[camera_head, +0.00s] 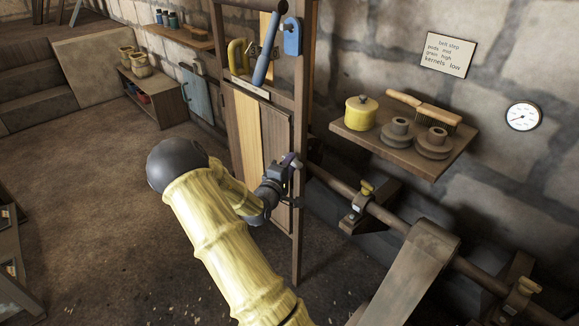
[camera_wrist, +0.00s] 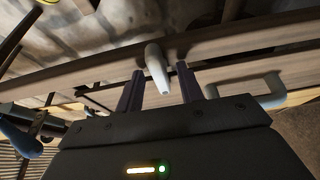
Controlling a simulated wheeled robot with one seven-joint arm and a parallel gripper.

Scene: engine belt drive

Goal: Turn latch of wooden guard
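The wooden guard (camera_head: 275,138) is an upright brown panel in a timber frame in the head view. Its wood also runs across the wrist view (camera_wrist: 225,45). A pale grey tapered latch (camera_wrist: 157,68) stands out from the wood in the wrist view. My gripper (camera_wrist: 161,84) has its two dark purple fingers on either side of the latch, with visible gaps on both sides. In the head view my gripper (camera_head: 291,163) is at the right edge of the guard. The latch cannot be made out there behind my gripper.
A blue-grey bent handle (camera_wrist: 262,92) is right of my fingers in the wrist view. A shelf (camera_head: 432,150) with a yellow pot, brush and pulleys is to the right. A shaft (camera_head: 385,213) runs below it. Open floor (camera_head: 90,190) lies left.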

